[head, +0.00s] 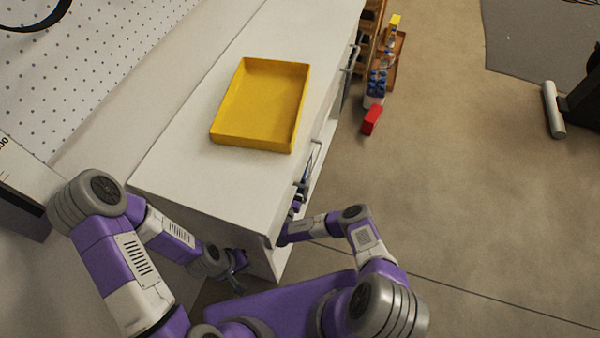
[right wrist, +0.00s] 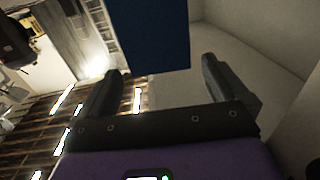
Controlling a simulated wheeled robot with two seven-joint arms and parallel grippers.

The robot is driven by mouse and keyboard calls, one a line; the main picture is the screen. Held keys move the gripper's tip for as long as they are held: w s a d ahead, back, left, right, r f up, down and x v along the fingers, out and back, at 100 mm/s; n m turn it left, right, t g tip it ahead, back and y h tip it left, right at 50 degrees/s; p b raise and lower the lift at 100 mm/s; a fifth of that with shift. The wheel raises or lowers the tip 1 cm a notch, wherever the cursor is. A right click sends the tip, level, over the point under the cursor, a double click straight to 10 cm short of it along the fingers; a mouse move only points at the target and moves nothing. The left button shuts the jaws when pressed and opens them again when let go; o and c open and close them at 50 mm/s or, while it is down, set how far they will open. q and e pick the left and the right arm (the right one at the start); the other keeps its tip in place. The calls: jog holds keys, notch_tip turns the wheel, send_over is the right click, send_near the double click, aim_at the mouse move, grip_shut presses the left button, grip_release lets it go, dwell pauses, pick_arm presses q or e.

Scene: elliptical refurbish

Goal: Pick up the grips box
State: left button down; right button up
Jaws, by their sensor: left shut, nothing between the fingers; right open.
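In the right wrist view, a plain dark blue box-like thing (right wrist: 150,35) fills the top middle, between and beyond the fingertips; it may be the grips box, but no label shows. My right gripper (right wrist: 165,78) is open, one finger on each side of it, with visible space between the fingers and its sides. In the head view, my right arm reaches to the side of the white workbench, where its gripper is mostly hidden. My left gripper (head: 238,270) is shut and empty, low beside the near end of the bench.
The white workbench (head: 190,165) carries a yellow tray (head: 262,100) that looks empty. Drawers or shelves with handles line its right side. A wooden shelf (head: 398,65) with bottles and a red box (head: 372,120) stand beyond. The floor to the right is largely clear.

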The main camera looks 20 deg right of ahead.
jog(key=x, duration=0.7)
jog(key=shift+w+d+f, duration=0.15)
jog(key=shift+w+f, duration=0.05)
jog(key=shift+w, duration=0.05)
jog(key=c, duration=1.5)
jog(key=shift+r, duration=0.15)
